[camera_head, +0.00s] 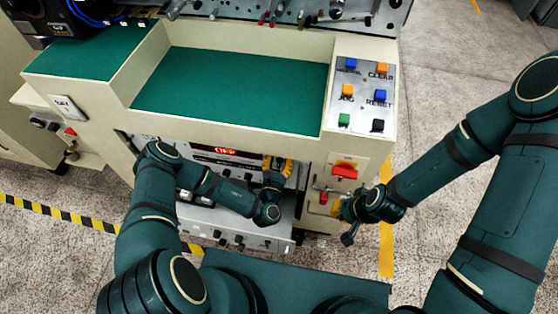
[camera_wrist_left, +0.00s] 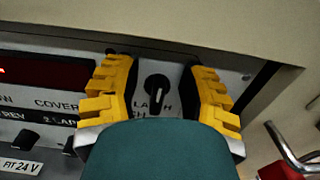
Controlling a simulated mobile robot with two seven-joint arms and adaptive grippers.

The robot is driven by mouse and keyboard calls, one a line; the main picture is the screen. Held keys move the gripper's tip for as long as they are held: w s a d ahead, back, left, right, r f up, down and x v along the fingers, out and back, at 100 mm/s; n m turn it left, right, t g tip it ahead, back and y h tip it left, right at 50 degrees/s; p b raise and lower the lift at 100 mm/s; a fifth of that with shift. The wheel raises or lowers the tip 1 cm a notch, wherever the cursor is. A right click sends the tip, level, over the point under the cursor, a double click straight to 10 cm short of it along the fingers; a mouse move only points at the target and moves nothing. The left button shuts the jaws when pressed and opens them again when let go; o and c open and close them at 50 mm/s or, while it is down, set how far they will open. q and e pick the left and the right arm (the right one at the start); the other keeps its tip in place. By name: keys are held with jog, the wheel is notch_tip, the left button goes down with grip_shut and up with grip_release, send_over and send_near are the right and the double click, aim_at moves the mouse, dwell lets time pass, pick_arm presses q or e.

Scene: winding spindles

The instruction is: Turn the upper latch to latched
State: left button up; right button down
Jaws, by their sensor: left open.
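The latch is a black rotary knob (camera_wrist_left: 157,88) on a light panel, beside lettering partly hidden by my gripper. Its raised grip stands close to upright in the left wrist view. My left gripper (camera_wrist_left: 162,72) is open, with one yellow finger on each side of the knob. In the head view my left gripper (camera_head: 279,168) is at the right end of the recessed panel and hides the knob. My right gripper (camera_head: 332,208) is at the lower right of the cabinet; its fingers are hard to make out.
A lit red display (camera_head: 225,151) and smaller black knobs (camera_wrist_left: 25,140) are left of the latch. A lower drawer unit (camera_head: 225,230) juts out beneath. A red switch (camera_head: 344,171) is to the right. A cream overhang (camera_wrist_left: 200,22) lies above the panel.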

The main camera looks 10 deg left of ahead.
pick_arm(q)
grip_shut()
jog(key=shift+a+r+n, duration=0.1)
jog(key=shift+n, duration=0.3)
jog(key=n+p, duration=0.1)
jog(key=n, duration=0.2)
jog(key=a+n, duration=0.1)
jog(key=n, duration=0.2)
jog(key=shift+f+n+p, duration=0.2)
jog(key=shift+n+p, duration=0.1)
jog(key=shift+p, duration=0.05)
jog(key=n, duration=0.5)
jog(key=shift+a+f, duration=0.3)
jog(key=shift+f, duration=0.05)
jog(key=n, duration=0.2)
jog(key=n+b, duration=0.1)
jog(key=n, duration=0.1)
jog(key=shift+f, duration=0.3)
jog(key=shift+n, duration=0.7)
